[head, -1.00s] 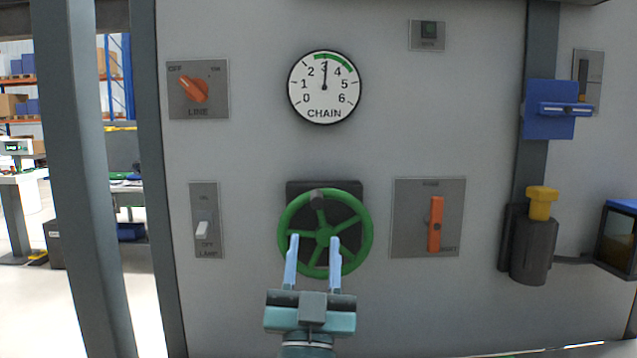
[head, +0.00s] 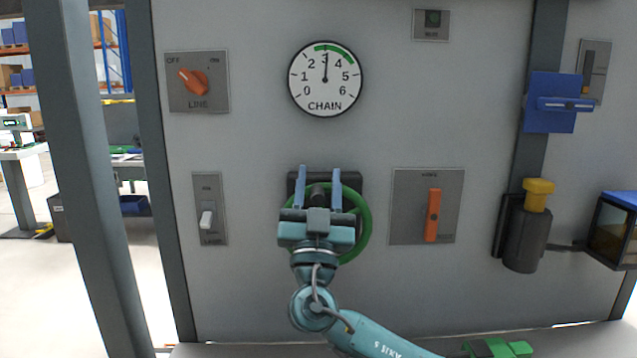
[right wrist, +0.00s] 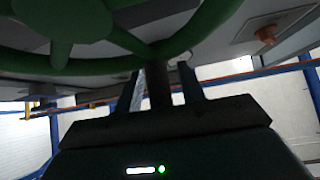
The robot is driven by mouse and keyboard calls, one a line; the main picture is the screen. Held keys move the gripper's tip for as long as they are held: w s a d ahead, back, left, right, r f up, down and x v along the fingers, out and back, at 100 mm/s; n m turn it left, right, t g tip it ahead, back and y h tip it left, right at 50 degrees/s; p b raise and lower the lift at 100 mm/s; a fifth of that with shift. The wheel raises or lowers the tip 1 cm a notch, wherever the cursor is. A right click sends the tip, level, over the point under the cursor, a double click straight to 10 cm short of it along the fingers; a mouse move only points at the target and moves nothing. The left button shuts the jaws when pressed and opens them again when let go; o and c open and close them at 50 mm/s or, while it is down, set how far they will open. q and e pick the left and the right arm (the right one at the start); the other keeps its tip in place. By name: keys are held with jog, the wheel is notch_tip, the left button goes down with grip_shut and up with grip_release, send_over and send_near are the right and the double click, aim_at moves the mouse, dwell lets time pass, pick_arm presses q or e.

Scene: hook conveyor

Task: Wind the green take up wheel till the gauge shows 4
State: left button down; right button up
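The green take up wheel (head: 366,222) is on the grey panel, its lower left mostly hidden behind my right gripper. Its dark crank knob (head: 318,190) is at the top of the rim. My right gripper (head: 318,172) is in front of the wheel, fingers up, one each side of the knob. The right wrist view shows the knob (right wrist: 158,85) between the spread fingers, with a gap beside it; contact is not clear. The wheel's rim (right wrist: 180,40) crosses the top there. The CHAIN gauge (head: 325,90) has its needle at about 3. My left gripper is not in view.
An orange LINE knob (head: 194,82) and a LAMP switch (head: 207,218) are left of the wheel. An orange lever (head: 433,215) is to its right. Farther right are a blue bracket (head: 552,118) and a yellow-topped dark cylinder (head: 525,240). A green object (head: 500,348) is cut off below.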

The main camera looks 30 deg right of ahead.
grip_shut()
jog(key=shift+f, duration=0.1)
dwell(0.4)
